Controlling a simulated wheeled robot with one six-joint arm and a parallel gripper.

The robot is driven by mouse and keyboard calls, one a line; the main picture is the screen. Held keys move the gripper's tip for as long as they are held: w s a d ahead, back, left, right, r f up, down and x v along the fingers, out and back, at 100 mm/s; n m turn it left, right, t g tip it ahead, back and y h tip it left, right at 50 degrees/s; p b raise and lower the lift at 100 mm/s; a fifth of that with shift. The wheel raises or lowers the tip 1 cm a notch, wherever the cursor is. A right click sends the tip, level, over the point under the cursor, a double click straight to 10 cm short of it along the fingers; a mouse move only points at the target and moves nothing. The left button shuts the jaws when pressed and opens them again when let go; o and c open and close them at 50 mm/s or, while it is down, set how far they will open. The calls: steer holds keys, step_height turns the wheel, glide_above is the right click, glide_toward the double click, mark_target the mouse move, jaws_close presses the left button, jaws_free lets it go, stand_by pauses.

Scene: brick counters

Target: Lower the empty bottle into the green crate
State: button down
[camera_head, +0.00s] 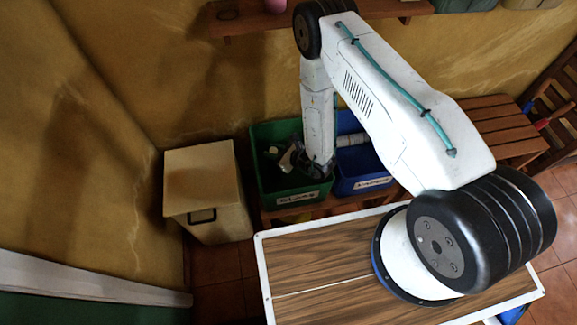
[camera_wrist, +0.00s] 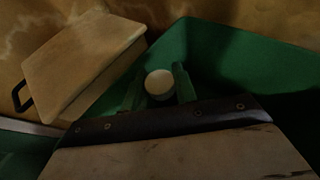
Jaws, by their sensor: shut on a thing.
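The green crate (camera_head: 325,189) stands on a low wooden bench by the wall, with a white label on its front. My gripper (camera_head: 301,167) points down inside the crate's outline, near its right side. In the wrist view, my gripper (camera_wrist: 160,88) has its two fingers on either side of a pale round end, which I take for the bottle (camera_wrist: 159,84). A pale piece beside the gripper in the head view may be this bottle. Its lower part is hidden. The crate's green wall (camera_wrist: 235,55) surrounds the far side in the wrist view.
A blue crate (camera_head: 363,184) stands directly right of the green one. A cream lidded bin (camera_head: 203,178) is at its left. A wood-topped table with a white rim (camera_head: 300,287) is in front. A wooden shelf (camera_head: 255,23) is on the wall above.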

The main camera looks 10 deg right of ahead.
steer(key=shift+f, duration=0.85)
stand_by(0.5)
steer(key=c, duration=1)
jaws_free()
steer(key=shift+c, duration=0.2)
steer(key=v, duration=0.7)
steer(key=shift+s+d, duration=0.2)
steer(key=shift+s, duration=0.05)
steer(key=shift+r, duration=0.15)
